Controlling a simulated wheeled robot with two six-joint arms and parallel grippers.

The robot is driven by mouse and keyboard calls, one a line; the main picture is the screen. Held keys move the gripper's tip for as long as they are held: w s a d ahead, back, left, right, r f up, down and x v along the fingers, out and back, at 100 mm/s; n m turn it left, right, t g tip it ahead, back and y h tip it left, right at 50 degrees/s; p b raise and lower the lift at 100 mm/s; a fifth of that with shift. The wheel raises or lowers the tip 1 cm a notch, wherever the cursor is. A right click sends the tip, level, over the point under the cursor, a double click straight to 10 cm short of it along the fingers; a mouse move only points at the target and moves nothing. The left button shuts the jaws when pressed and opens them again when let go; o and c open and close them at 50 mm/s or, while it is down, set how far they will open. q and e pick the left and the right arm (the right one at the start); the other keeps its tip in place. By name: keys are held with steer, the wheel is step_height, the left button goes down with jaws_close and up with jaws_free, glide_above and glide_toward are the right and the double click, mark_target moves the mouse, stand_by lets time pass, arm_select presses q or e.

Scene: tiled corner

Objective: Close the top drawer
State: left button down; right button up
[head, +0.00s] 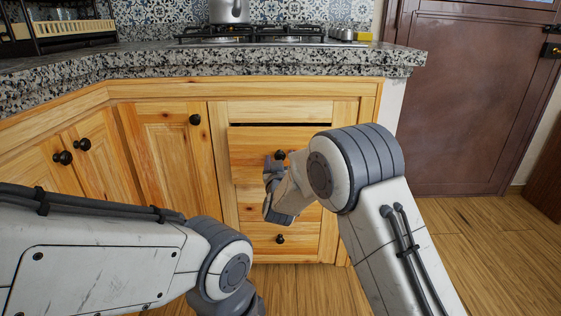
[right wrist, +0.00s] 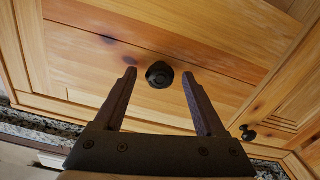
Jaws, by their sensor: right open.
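The top drawer (head: 250,143) is a light wooden front in the cabinet under the counter. A dark gap shows along its upper edge, and it stands slightly out. Its round black knob (head: 280,155) also shows in the right wrist view (right wrist: 159,74). My right gripper (head: 273,164) is at the drawer front, beside the knob. In the right wrist view its two fingers (right wrist: 158,76) are apart, with the knob between the tips and nothing clearly gripped. I cannot tell whether they touch it. My right arm hides part of the drawer's right side. My left gripper is out of view.
A lower drawer knob (head: 280,239) shows below. Cabinet doors (head: 165,160) with black knobs stand to the left. The granite counter (head: 270,68) overhangs the drawers and carries a stove (head: 255,35) with a pot (head: 229,11). Wooden floor (head: 470,235) is clear at the right.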

jaws_close()
stand_by(1.4)
